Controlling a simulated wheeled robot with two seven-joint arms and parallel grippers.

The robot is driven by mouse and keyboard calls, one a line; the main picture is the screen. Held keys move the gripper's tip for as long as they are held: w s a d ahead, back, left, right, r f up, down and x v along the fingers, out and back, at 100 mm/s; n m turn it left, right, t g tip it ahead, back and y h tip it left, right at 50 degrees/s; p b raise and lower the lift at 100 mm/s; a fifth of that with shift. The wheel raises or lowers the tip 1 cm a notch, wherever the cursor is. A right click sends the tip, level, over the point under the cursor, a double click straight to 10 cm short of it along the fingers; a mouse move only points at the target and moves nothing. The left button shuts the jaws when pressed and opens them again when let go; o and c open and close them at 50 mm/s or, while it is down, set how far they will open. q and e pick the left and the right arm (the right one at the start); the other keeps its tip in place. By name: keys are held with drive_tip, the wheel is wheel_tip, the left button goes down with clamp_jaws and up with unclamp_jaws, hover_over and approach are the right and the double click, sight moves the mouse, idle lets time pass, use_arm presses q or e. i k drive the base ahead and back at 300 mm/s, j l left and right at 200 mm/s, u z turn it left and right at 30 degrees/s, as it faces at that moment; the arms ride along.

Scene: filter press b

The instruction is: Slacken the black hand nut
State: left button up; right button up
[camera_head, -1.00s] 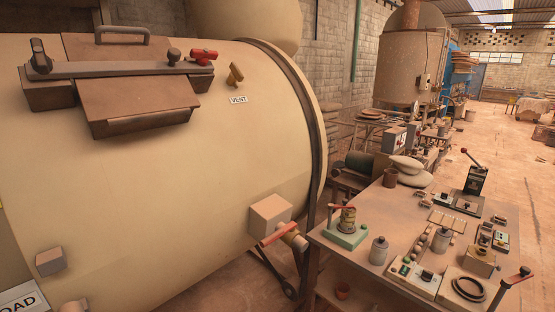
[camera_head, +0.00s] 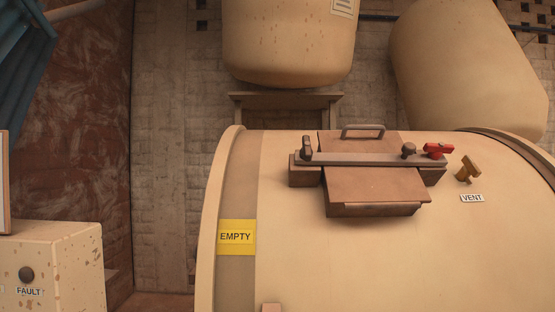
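A brown hatch (camera_head: 375,188) with a grey handle (camera_head: 363,131) sits on top of the cream tank (camera_head: 330,270). A grey bar (camera_head: 350,159) lies across the hatch. A small dark knob (camera_head: 408,150), which looks like the black hand nut, stands near the right end of the bar. A taller dark fitting (camera_head: 306,149) stands at the bar's left end. A red lever (camera_head: 438,150) sits just right of the knob. Whether the knob is tight cannot be told. Neither of my grippers is in view.
A brass-coloured vent valve (camera_head: 467,170) is on the tank above a VENT label (camera_head: 472,198). A yellow EMPTY sign (camera_head: 236,237) is on the tank's left end. A box marked FAULT (camera_head: 50,265) stands at lower left. Large cream vessels (camera_head: 290,40) stand behind.

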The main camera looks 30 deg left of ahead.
sight(306, 153)
drive_tip(key=u, duration=0.8)
drive_tip(key=i+l+z, duration=0.1)
drive_tip(key=l+z, duration=0.15)
drive_tip(key=i+l+z, duration=0.2)
drive_tip(key=l, duration=0.15)
drive_tip(key=i+l+z, duration=0.1)
drive_tip(key=l+z, duration=0.15)
